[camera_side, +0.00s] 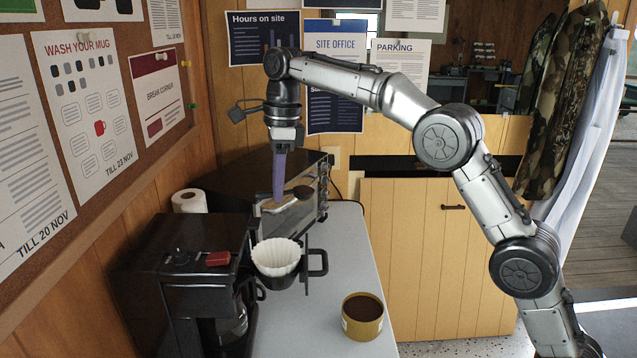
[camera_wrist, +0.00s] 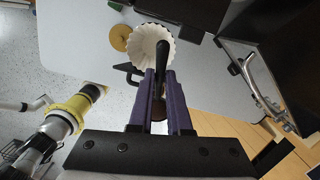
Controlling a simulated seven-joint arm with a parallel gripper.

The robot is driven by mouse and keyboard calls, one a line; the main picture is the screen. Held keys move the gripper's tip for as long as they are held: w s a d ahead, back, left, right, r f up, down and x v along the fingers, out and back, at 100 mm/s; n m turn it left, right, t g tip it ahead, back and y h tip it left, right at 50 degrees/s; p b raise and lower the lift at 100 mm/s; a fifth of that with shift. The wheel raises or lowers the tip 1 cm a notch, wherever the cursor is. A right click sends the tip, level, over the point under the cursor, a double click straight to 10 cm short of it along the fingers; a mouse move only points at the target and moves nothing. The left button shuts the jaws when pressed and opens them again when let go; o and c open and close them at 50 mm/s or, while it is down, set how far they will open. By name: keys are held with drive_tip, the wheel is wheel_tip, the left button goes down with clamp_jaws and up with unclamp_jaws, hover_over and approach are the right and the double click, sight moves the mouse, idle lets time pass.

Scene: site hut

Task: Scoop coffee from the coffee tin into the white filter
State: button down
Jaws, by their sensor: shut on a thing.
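The white paper filter (camera_side: 277,256) sits open in the black holder in front of the coffee maker in the side view. It also shows below my fingers in the wrist view (camera_wrist: 150,42). The mustard coffee tin (camera_side: 348,328) stands on the grey counter, to the right and nearer, open and holding dark coffee. My gripper (camera_side: 279,190) is above and behind the filter, its purple fingers pointing down, shut on the scoop. The scoop's dark handle (camera_wrist: 162,72) shows between the fingers in the wrist view. I cannot tell how full the scoop is.
The black coffee maker (camera_side: 180,270) stands left of the filter, with a handle sticking out right of the holder. A dark oven (camera_side: 240,180) stands behind, near my fingers. A paper roll (camera_side: 189,201) stands by the wall.

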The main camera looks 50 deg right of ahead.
drive_tip(key=shift+w+a+f+m, duration=0.4)
drive_tip(key=shift+a+f, duration=0.55)
drive_tip(key=shift+w+a+f+m, duration=0.4)
drive_tip(key=shift+w+a+f, duration=0.05)
drive_tip(key=shift+a+f, duration=0.45)
drive_tip(key=shift+w+a+f+m, duration=0.4)
drive_tip(key=shift+a+f, duration=0.55)
drive_tip(key=shift+s+d+r+t+y, duration=0.1)
drive_tip(key=shift+s+d+t+y, duration=0.4)
drive_tip(key=shift+t+y, duration=0.8)
drive_tip(key=shift+s+d+r+t+y, duration=0.15)
drive_tip(key=shift+s+d+t+y, duration=0.3)
drive_tip(key=shift+t+y, duration=0.8)
drive_tip(key=shift+s+d+r+t+y, duration=0.1)
drive_tip(key=shift+s+d+t+y, duration=0.4)
drive_tip(key=shift+t+y, duration=0.75)
drive_tip(key=shift+r, duration=0.15)
